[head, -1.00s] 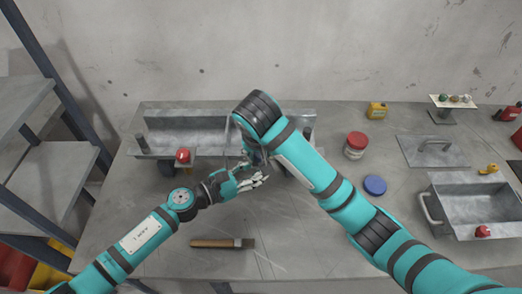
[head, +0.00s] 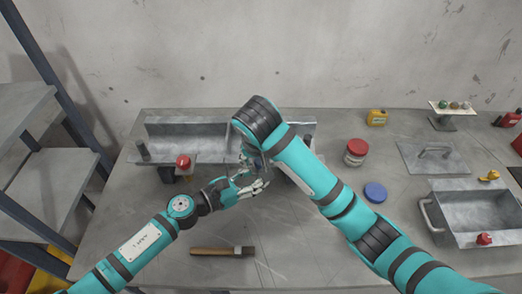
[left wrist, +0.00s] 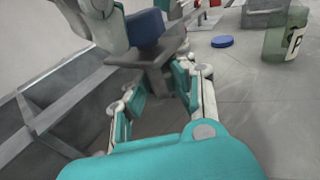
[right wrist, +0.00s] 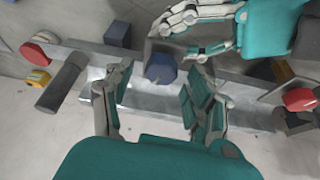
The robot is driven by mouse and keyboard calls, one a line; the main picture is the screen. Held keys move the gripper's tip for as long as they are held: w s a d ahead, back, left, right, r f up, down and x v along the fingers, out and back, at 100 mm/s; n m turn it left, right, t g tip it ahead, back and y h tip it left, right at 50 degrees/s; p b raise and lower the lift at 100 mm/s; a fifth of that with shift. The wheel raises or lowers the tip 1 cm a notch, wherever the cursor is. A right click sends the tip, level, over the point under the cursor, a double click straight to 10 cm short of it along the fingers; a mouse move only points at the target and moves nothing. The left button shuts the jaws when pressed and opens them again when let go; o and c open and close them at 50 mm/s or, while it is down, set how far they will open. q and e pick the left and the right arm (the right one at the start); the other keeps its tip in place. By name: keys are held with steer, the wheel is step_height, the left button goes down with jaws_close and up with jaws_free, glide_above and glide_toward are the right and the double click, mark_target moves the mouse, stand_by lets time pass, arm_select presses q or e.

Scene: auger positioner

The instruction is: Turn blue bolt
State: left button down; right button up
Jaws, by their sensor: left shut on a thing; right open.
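The blue bolt (right wrist: 160,68) has a dark blue, angular head. It sits on a grey bracket (left wrist: 155,65) and shows as a blue block (left wrist: 147,27) in the left wrist view. My left gripper (head: 262,183) is shut on the grey bracket below the bolt; its fingers (right wrist: 172,32) reach in from the upper right in the right wrist view. My right gripper (right wrist: 150,100) is open, its fingers spread on either side of the bolt's line, with the bolt just beyond the fingertips. In the head view my right arm hides most of the bolt and right gripper.
The grey trough (head: 190,130) runs along the back of the table. A red knob (head: 183,161) stands on its left bracket. A red-lidded jar (head: 356,152), blue lid (head: 375,192) and metal bin (head: 475,210) are to the right.

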mark_target(259, 164)
steer(key=v, duration=0.4)
steer(key=shift+w+a+r, duration=0.1)
steer(key=shift+w+a, duration=0.1)
steer(key=shift+w, duration=0.15)
steer(key=shift+s+r, duration=0.15)
steer(key=shift+r, duration=0.2)
steer(key=shift+s+d+r, duration=0.2)
steer(key=v, duration=0.6)
steer(key=shift+s, duration=0.2)
